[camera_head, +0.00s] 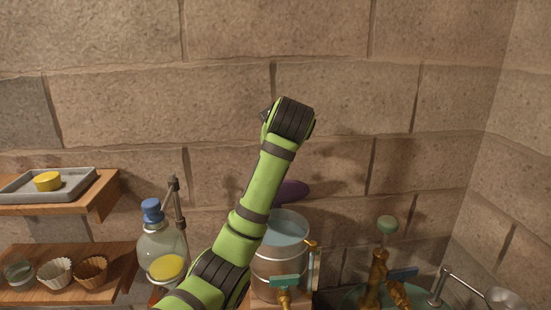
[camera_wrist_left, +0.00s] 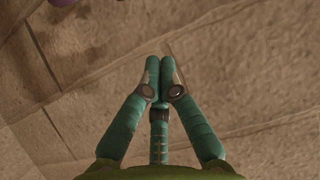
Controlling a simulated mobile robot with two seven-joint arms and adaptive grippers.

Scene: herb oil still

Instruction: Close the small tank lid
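The small metal tank (camera_head: 280,265) stands below the wall, partly behind my left arm. Its round top looks open, with a pale blue inside. A purple rounded piece (camera_head: 292,191), possibly the lid, shows just behind and above the tank rim, partly hidden by my arm. My right gripper is out of view.
A glass bottle with a blue cap (camera_head: 152,211) stands left of the tank. Shelves (camera_head: 108,200) at the left hold a tray (camera_head: 82,178) and several small cups. Brass fittings (camera_head: 378,265) and a metal ladle-like part (camera_head: 503,298) are at the right. A stone wall stands behind.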

